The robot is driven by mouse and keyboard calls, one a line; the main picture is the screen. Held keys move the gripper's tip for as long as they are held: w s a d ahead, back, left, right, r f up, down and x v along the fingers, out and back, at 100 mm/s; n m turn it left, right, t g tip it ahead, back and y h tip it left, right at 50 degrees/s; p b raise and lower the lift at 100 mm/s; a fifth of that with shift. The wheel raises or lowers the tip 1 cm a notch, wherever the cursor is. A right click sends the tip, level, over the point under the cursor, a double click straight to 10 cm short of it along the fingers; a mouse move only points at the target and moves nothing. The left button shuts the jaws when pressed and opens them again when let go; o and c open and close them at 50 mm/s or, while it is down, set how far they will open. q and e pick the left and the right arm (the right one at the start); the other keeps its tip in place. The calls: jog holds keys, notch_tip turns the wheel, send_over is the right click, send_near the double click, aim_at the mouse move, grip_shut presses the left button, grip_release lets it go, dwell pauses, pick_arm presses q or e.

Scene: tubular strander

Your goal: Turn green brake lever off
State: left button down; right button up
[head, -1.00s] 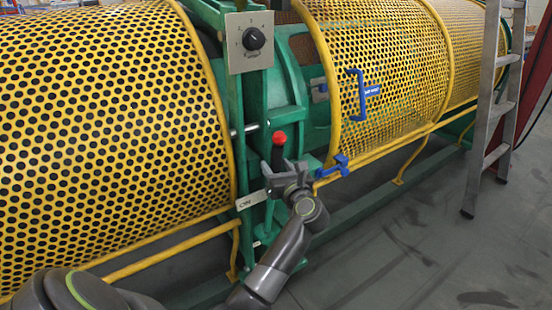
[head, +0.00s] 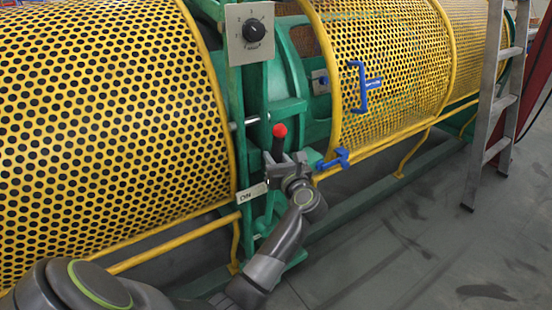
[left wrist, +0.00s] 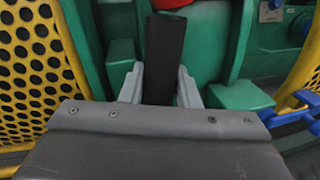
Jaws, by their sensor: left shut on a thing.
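The brake lever (head: 279,144) is a dark bar with a red knob on top. It stands roughly upright in front of the green frame, between the yellow mesh guards. In the left wrist view the dark lever bar (left wrist: 165,50) rises between the fingers, with part of the red knob at the top edge. My left gripper (head: 282,160) is shut on the lever below the knob. Its two grey fingers (left wrist: 160,88) lie on either side of the bar. The lever's lower end is hidden by the gripper. My right gripper is not in view.
A white label plate (head: 252,192) with dark letters is left below the lever. A dial box (head: 250,34) is above. A blue clamp (head: 333,159) and blue handle (head: 358,88) are at right. A ladder (head: 490,105) stands far right; grey floor (head: 400,260) is open in front.

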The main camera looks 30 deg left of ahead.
pick_arm(q)
jog(key=shift+w+d, duration=0.1)
jog(key=shift+w, duration=0.25)
jog(key=w, duration=0.1)
jog(key=w+d+f+m, duration=0.1)
jog(key=w, duration=0.1)
jog(key=w+d+m, duration=0.1)
jog(key=shift+w+f, duration=0.15)
jog(key=shift+w, duration=0.15)
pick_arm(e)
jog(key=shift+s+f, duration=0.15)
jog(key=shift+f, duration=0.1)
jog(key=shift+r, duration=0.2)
pick_arm(q)
jog(key=c, duration=1.5)
grip_release()
jog(key=o, duration=0.4)
jog(key=shift+w+d+f, duration=0.1)
jog(key=shift+w, duration=0.1)
jog(key=shift+h, duration=0.3)
jog(key=shift+s, duration=0.1)
